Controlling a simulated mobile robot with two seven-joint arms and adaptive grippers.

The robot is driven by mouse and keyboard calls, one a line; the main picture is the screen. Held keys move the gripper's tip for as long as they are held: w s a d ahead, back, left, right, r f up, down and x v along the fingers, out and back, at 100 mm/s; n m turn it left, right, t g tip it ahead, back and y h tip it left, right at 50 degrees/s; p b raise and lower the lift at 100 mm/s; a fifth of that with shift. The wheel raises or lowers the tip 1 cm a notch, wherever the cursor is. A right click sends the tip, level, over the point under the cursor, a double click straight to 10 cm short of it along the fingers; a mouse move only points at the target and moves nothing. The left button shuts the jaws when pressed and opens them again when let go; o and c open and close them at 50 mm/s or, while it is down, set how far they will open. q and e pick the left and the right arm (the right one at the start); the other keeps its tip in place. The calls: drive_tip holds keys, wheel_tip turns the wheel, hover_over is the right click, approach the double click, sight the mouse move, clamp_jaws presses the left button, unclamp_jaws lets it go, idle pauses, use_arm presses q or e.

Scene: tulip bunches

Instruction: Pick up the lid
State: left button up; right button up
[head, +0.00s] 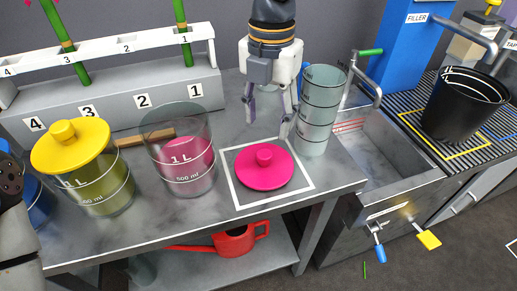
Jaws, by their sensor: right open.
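A round pink lid (264,167) with a knob on top lies inside a white square outline (306,190) on the grey table. A yellow lid (70,146) with a knob sits on the left jar (107,193), which holds a dark yellow-green content. My right gripper (268,116) points down with its fingers apart and empty, above and behind the pink lid. A clear open jar (185,186) marked 1 L, with pink content, stands left of the pink lid. Of my left arm, only a grey part shows at the left edge.
A tall clear cylinder (318,115) stands right of my right gripper, close to its fingers. Behind the jars is a numbered rack (160,98) with green stems. A sink (385,150) and a black bucket (462,105) are at the right. A red watering can (230,240) is on the lower shelf.

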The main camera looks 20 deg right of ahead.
sight(264, 153)
drive_tip(key=f, duration=1)
drive_tip(key=shift+s+a+f, duration=0.1)
drive_tip(key=shift+s+a, duration=0.05)
drive_tip(key=shift+a, duration=0.2)
clamp_jaws()
